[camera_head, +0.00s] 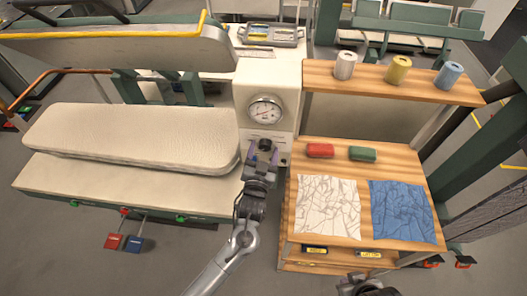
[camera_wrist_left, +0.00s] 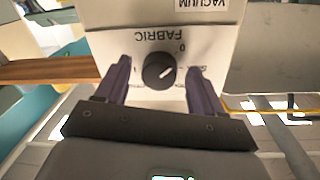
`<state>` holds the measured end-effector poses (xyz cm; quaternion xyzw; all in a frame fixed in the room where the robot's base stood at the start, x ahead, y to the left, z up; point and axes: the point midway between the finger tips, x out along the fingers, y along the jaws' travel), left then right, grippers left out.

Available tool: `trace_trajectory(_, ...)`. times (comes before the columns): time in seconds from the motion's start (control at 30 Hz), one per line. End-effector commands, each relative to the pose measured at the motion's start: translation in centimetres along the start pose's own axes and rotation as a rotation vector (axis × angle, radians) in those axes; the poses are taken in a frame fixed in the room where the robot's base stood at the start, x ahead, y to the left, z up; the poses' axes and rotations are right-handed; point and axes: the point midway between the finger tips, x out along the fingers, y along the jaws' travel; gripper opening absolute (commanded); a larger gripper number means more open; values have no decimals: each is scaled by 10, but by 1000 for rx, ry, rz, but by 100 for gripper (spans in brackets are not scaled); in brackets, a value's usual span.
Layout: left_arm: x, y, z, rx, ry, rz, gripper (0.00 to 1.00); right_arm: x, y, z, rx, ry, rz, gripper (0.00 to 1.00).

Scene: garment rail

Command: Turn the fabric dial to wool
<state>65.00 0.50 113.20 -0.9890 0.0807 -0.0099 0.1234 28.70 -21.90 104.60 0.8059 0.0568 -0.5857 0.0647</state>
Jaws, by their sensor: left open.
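The fabric dial (camera_wrist_left: 159,71) is a round black knob on a pale panel, under the upside-down label FABRIC in the left wrist view. Part of its scale shows, with a 0 at the upper right; the wool mark cannot be read. My left gripper (camera_wrist_left: 160,78) is open, with one finger on each side of the dial and a gap to it on both sides. In the head view my left gripper (camera_head: 263,147) is in front of the machine's panel and hides the dial. My right gripper (camera_head: 367,286) shows only partly at the bottom edge; its fingers are unclear.
A gauge (camera_head: 265,111) sits above the dial on the white column. A padded pressing board (camera_head: 130,138) is at left. At right, a wooden table (camera_head: 292,225) holds white cloth (camera_head: 328,207), blue cloth (camera_head: 402,211), and red and green blocks. A shelf (camera_head: 320,78) carries three spools.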

Motion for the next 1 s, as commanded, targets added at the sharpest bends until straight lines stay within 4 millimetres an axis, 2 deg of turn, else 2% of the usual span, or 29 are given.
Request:
trace_trajectory(0.13, 0, 0, 0, 0, 0, 0, 67, 0, -1, 0, 4, 0, -3, 0)
trace_trajectory(0.5, 0, 0, 0, 0, 0, 0, 12, 0, -2, 0, 8, 0, -7, 0)
trace_trajectory(0.77, 0, 0, -1, 27, -2, 0, 12, -3, -2, -1, 6, -1, -6, 0)
trace_trajectory(1.0, 0, -1, -3, 144, -11, 2, 12, -15, 0, -4, 0, -2, 0, 0)
